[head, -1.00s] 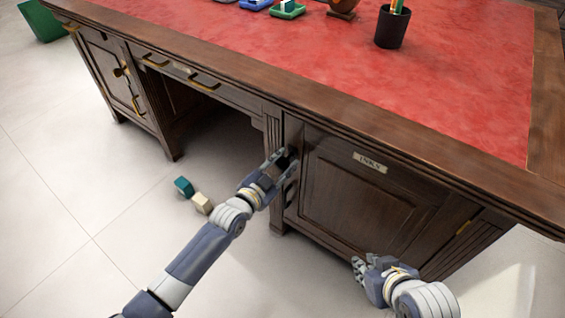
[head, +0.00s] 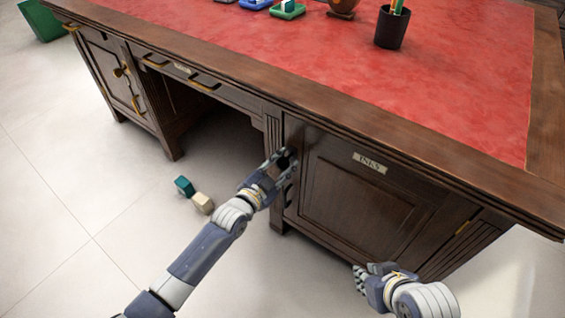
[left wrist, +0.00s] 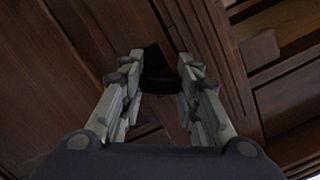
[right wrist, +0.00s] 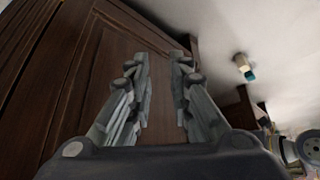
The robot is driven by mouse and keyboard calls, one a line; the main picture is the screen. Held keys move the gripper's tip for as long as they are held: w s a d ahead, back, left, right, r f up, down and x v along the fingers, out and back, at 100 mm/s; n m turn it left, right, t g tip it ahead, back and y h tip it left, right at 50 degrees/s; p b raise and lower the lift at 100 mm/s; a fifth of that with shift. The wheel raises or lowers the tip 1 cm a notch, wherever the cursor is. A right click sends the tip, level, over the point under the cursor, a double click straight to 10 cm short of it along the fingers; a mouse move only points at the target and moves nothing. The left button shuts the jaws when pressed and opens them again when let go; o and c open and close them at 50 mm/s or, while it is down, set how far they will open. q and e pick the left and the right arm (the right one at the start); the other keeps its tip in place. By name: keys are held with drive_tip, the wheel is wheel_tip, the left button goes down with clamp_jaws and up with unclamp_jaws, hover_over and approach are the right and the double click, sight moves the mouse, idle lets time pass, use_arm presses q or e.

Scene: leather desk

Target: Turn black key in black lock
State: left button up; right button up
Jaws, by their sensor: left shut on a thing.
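My left gripper (head: 280,160) is at the upper left edge of the cabinet door, shut on the black key (left wrist: 160,82). In the left wrist view the key is a dark shape between the two fingers. The black lock (left wrist: 154,57) is a dark shape just beyond it against the wood; the border between key and lock is hard to make out. In the head view the fingers largely cover both. My right gripper (head: 362,273) is low in front of the door's lower part. In the right wrist view (right wrist: 162,75) its fingers are apart with nothing between them.
The wooden cabinet door (head: 345,195) carries an "INKS" label (head: 370,162). The desk's red top (head: 440,90) overhangs above. A pen cup (head: 392,27) stands on it. A teal block (head: 184,186) and a cream block (head: 203,203) lie on the floor left of my left arm.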

use_arm(q)
drive_tip(key=shift+m+p, duration=0.3)
drive_tip(key=shift+m, duration=0.8)
use_arm(e)
drive_tip(key=s, duration=0.1)
drive_tip(key=s+d+g, duration=0.1)
drive_tip(key=s+f+g, duration=0.1)
drive_tip(key=s, duration=0.1)
drive_tip(key=shift+d+h, duration=0.15)
drive_tip(key=shift+h, duration=0.15)
use_arm(q)
drive_tip(key=shift+m+t, duration=0.3)
drive_tip(key=shift+m, duration=1.1)
drive_tip(key=shift+y, duration=0.3)
use_arm(e)
drive_tip(key=shift+d, duration=0.1)
